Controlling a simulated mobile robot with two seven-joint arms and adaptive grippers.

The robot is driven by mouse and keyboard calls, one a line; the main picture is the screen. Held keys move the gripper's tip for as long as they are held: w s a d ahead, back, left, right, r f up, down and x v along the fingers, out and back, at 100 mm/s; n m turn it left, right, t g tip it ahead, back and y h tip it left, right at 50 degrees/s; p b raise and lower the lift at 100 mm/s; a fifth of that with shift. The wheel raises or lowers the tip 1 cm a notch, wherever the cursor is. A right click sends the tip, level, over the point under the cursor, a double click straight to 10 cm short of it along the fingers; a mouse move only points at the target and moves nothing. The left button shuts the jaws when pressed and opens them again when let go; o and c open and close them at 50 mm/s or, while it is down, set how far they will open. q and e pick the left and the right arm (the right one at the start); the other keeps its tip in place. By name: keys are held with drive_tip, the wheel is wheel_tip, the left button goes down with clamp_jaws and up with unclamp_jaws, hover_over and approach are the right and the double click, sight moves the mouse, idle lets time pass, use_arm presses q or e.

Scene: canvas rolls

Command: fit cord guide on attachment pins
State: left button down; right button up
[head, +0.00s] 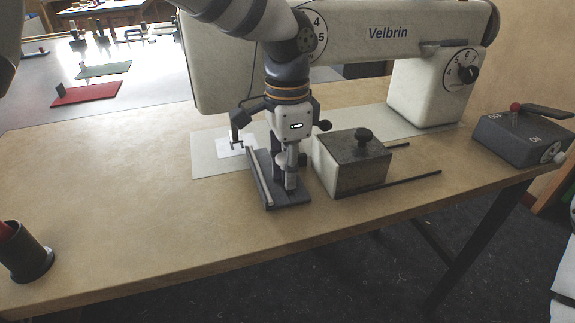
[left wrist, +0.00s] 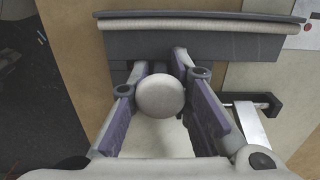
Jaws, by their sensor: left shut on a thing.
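My left gripper (head: 290,180) is at the near edge of the sewing machine's bed, below its arm, pointing down. It is shut on a dark grey flat piece with a cream rod along one side, which I take as the cord guide (head: 262,178). The piece lies low at the table surface; I cannot tell whether it touches. In the left wrist view the dark piece (left wrist: 200,45) spans the top, past the fingers (left wrist: 160,75), with a pale round knob (left wrist: 160,96) between them. I cannot make out the attachment pins. My right gripper is not in view.
A grey block with a black knob (head: 352,162) stands close right of the gripper, with dark rods reaching right. The sewing machine (head: 425,85) rises behind. A control box (head: 525,138) is at the right, a dark cup (head: 25,262) at the left. The table's left middle is clear.

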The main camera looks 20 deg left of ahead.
use_arm(q)
drive_tip(key=shift+f, duration=0.25)
drive_tip(key=c, duration=1.4)
unclamp_jaws()
wheel_tip(320, 180, up, 12)
drive_tip(key=shift+r, duration=0.1)
